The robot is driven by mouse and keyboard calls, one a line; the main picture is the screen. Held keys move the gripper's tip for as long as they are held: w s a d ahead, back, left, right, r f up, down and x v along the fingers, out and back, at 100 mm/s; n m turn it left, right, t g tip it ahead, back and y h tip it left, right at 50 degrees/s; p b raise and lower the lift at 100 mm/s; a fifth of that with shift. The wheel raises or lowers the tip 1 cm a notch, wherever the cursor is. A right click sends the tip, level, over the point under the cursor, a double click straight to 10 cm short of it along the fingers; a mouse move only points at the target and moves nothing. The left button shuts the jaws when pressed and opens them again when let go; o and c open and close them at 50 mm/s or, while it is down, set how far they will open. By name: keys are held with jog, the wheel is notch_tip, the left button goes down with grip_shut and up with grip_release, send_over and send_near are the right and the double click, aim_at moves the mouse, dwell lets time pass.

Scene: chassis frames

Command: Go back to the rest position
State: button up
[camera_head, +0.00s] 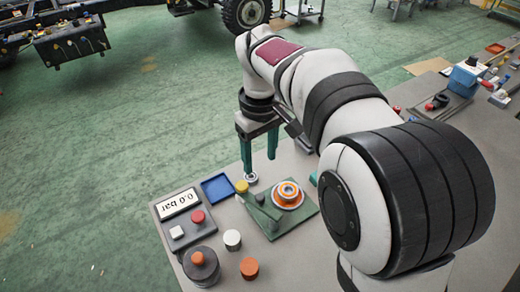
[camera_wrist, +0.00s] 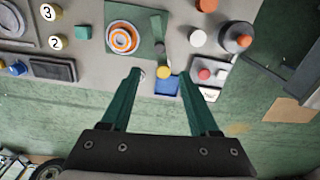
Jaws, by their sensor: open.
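My gripper (camera_head: 259,164) hangs from the arm over the far edge of the grey table, with its two green fingers apart and nothing between them. In the wrist view my gripper (camera_wrist: 160,95) also shows open fingers. Below and near the fingertips are a small grey-white ring (camera_head: 251,178), a yellow cap (camera_head: 242,186) and a blue square tray (camera_head: 218,188). A green plate (camera_head: 301,216) carries an orange and white ringed part (camera_head: 288,193) and a dark green bar-like piece (camera_head: 262,211).
A gauge box reading 0.0 bar (camera_head: 180,202) has a red button (camera_head: 198,216) and a white one. A white cylinder (camera_head: 232,239), an orange cylinder (camera_head: 249,267) and a dark round base with an orange knob (camera_head: 201,266) stand nearby. Numbered yellow cylinders (camera_wrist: 59,42) stand elsewhere on the table.

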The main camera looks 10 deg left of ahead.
jog(key=shift+r, duration=0.9)
jog(key=s+d+f+m+y, duration=0.1)
jog(key=s+d+f+m, duration=0.1)
jog(key=s+d+m, duration=0.5)
jog(key=s+d+f+m, duration=0.2)
jog(key=s+d+m, duration=0.6)
jog(key=s, duration=0.8)
jog(key=shift+s+d+f+m+y, duration=0.3)
jog(key=shift+s+d+f+y, duration=0.05)
jog(key=shift+s+f+y, duration=0.05)
